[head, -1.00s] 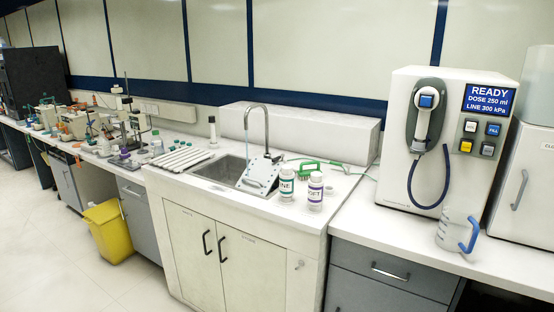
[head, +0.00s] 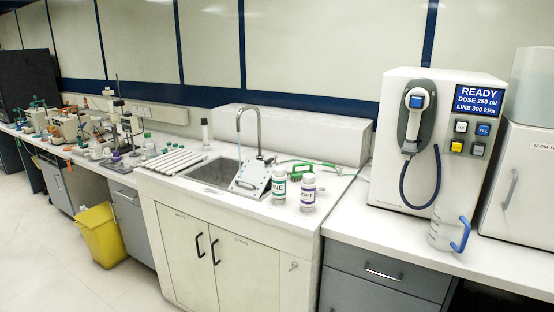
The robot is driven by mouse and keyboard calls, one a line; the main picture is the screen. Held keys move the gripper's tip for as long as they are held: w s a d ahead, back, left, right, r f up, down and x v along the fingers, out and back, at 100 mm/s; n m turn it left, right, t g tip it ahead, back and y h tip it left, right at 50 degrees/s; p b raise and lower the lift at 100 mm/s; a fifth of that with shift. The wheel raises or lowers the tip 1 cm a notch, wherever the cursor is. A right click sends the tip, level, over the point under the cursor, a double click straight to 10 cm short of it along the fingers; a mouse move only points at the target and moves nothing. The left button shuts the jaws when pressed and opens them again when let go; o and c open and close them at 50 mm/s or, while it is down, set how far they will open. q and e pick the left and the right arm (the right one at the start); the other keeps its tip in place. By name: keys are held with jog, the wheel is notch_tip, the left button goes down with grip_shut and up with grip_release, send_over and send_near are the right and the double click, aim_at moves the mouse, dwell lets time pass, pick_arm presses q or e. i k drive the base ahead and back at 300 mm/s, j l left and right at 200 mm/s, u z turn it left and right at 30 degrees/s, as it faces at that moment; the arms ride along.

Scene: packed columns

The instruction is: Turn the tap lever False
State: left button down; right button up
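The tap (head: 239,128) is a tall metal gooseneck standing behind the sink (head: 213,173). Its spout arches over the basin, and a thin pale blue streak shows below the spout. A small dark fitting (head: 259,156) is at the tap's base on the right; it is too small to tell whether this is the lever or how it is turned. A tilted white panel with a handle (head: 250,179) stands at the basin's right edge and hides part of the basin. Neither of my grippers is in view.
A dispenser (head: 437,142) and a blue-handled jug (head: 442,229) stand further right. A yellow bin (head: 102,236) is on the floor at left.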

aim_at(275, 157)
jog(key=j+z, duration=0.15)
jog(key=z, duration=0.2)
jog(key=i+j+z, duration=0.1)
jog(key=z, duration=0.25)
jog(key=j+z, duration=0.55)
jog(key=j, duration=0.35)
jog(key=k+j+z, duration=0.1)
jog(key=j+z, duration=0.2)
jog(key=j, duration=0.25)
jog(key=k+j+z, duration=0.1)
jog(key=j+z, duration=0.15)
jog(key=j, duration=0.35)
jog(key=k+j, duration=0.1)
jog(key=j, duration=0.3)
jog(key=k+j, duration=0.1)
jog(key=j, duration=0.3)
jog(key=k+j, duration=0.1)
jog(key=j, duration=0.3)
jog(key=k+j+z, duration=0.1)
jog(key=j, duration=0.25)
jog(key=k+j, duration=0.15)
jog(key=j, duration=0.25)
jog(key=k+j, duration=0.1)
jog(key=j, duration=0.3)
jog(key=k+j, duration=0.15)
jog(key=j, duration=0.2)
